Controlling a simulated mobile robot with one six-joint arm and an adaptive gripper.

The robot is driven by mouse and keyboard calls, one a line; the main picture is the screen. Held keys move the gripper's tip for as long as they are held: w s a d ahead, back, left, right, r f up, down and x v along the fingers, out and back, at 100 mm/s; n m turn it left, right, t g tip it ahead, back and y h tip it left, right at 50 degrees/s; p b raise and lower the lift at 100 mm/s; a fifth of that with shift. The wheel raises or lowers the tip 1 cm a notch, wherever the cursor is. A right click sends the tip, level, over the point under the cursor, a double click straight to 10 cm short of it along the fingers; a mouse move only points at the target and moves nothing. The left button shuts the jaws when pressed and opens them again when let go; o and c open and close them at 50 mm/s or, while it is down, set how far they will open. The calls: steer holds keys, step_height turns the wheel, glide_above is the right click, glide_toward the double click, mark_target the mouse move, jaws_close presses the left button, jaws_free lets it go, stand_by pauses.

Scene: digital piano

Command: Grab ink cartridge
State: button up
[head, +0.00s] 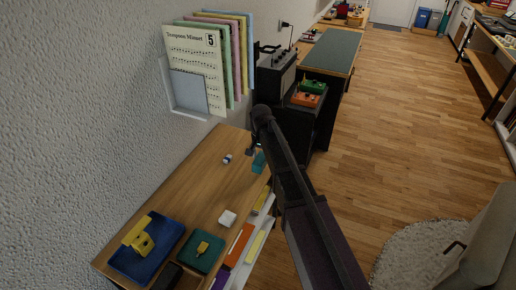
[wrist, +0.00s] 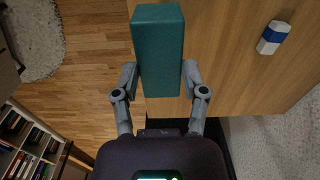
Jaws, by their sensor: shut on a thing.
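A teal oblong block, which I take to be the ink cartridge, is between the two fingers of my gripper (wrist: 160,82) in the wrist view (wrist: 158,45). The fingers are shut on its lower part, one on each side. In the head view the cartridge (head: 259,162) shows by the right edge of the wooden desk (head: 190,187), below my dark arm. My gripper is partly hidden by the arm there. I cannot tell whether the cartridge touches the desk.
A blue and white eraser (wrist: 272,38) lies on the desk beside the cartridge. Sheet music (head: 195,65) hangs on the wall; an amplifier (head: 276,75) stands beyond.

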steer(key=s+d+r, duration=0.1)
steer(key=s+d, duration=0.1)
steer(key=s, duration=0.8)
steer(key=shift+s+d+p, duration=0.2)
steer(key=shift+s+p, duration=0.1)
steer(key=shift+p, duration=0.15)
